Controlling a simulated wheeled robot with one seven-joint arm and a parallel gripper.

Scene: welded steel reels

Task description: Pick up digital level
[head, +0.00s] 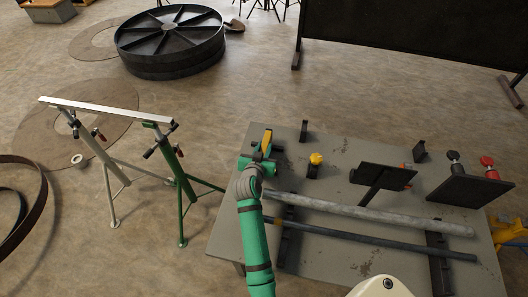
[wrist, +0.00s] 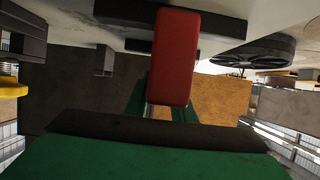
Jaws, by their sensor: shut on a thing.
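My gripper (head: 257,166) is at the left back part of the grey steel table (head: 335,262), shut on a small upright piece that I take to be the digital level (head: 266,141). It shows yellow with a dark side in the head view. In the wrist view a red block (wrist: 175,58) stands in line between the green fingers (wrist: 160,108), seemingly the same piece from another side. The fingers hide its lower part, and I cannot tell whether it touches the table.
Two long pipes (head: 375,213) lie across the table. A yellow knob (head: 316,158), black brackets (head: 386,178) and a red-topped clamp (head: 488,167) stand to the right.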

